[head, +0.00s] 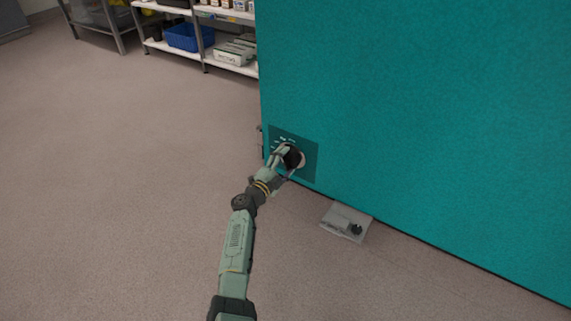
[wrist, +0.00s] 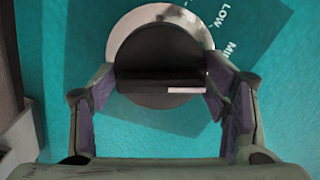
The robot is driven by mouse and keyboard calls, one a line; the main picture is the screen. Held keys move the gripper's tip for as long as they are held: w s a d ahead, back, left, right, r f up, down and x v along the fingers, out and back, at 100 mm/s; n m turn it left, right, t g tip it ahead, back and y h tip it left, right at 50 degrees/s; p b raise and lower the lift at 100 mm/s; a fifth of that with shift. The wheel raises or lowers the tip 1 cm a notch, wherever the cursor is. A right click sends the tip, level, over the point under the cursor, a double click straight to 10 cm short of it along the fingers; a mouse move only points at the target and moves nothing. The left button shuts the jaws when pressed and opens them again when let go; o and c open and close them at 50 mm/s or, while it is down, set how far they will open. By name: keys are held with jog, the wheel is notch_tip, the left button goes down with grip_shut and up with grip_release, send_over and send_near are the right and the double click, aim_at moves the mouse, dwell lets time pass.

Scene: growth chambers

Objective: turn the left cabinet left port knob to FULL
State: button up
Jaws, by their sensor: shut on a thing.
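The port knob (wrist: 160,52) is a dark round knob with a raised bar and a pale pointer mark, set on a light disc. In the wrist view its pale mark lies toward the lower right. The labels LOW and part of another, starting "MI", show at upper right on the dark teal plate; FULL is not readable. In the head view the knob (head: 293,158) sits on the plate (head: 309,161) low on the teal cabinet (head: 420,110). My gripper (wrist: 160,88) is shut on the knob, one finger on each side. The fingers hide part of the knob in the head view.
A grey box-like item (head: 345,222) with a dark part lies on the floor at the cabinet's base, right of my gripper. Shelves with a blue bin (head: 188,38) stand at the back. The floor to the left is clear.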

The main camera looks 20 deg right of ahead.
jog(key=shift+m+b, duration=0.5)
jog(key=shift+m, duration=1.7)
jog(key=o, duration=0.9)
jog(key=shift+o, duration=0.2)
